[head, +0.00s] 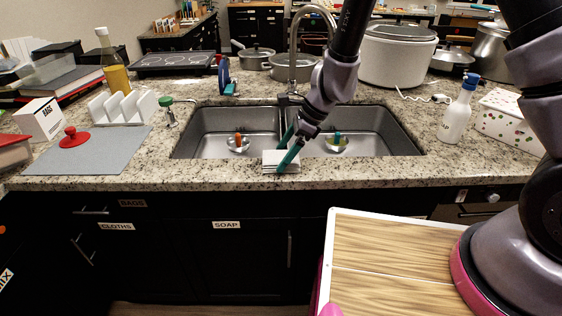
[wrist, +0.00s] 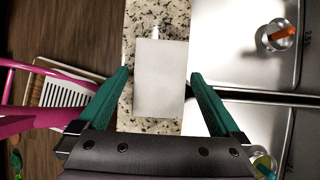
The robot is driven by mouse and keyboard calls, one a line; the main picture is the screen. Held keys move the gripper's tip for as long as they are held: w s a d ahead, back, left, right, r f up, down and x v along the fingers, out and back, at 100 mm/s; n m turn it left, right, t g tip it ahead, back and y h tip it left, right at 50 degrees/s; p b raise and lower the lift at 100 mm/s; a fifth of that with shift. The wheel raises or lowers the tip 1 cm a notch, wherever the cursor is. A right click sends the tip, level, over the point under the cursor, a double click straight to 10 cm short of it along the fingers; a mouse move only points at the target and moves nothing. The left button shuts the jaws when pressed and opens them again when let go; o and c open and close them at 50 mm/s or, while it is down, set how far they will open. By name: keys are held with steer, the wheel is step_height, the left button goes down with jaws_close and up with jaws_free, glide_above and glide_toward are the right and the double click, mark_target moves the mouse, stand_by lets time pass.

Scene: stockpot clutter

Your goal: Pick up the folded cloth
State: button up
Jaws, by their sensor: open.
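The folded cloth (head: 287,166) is a pale, layered rectangle on the front strip of the speckled counter, before the divider of the double sink. It also shows in the wrist view as a flat whitish rectangle (wrist: 160,77). My gripper (head: 287,156) is over the cloth in the head view, with teal fingers pointing down and covering part of it. In the wrist view my gripper (wrist: 160,88) is open, with one finger on each side of the cloth and nothing held. Whether the fingertips touch the counter, I cannot tell.
The double sink (head: 190,152) lies just behind the cloth, with the faucet (head: 292,50) behind it. A white bottle (head: 456,112) and dotted box (head: 512,118) stand right. The counter's front edge is close.

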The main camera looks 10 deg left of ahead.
mark_target(281, 156)
steer(key=shift+a+f, duration=0.3)
steer(key=shift+f, duration=0.3)
steer(key=shift+f, duration=0.2)
steer(key=c, duration=1.2)
step_height(281, 156, up, 10)
steer(key=shift+r, duration=0.25)
